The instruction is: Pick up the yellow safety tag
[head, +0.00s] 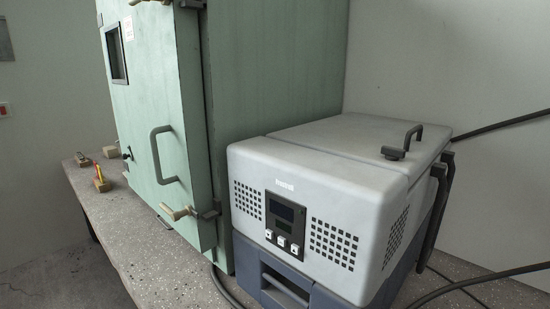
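A small, narrow yellow piece (99,173) with a bit of red or orange shows at the left, by a small tan block on the bench. It is too small in the head view to tell whether it is the safety tag. No other yellow tag is clear in view. My gripper is not in view.
A grey speckled bench (135,235) runs along the front. More small tan blocks (111,151) lie at its far left end. A large green cabinet (235,90) with a grey door handle (157,155) stands behind. A white-grey machine (330,170) fills the right; dark cables trail beside it.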

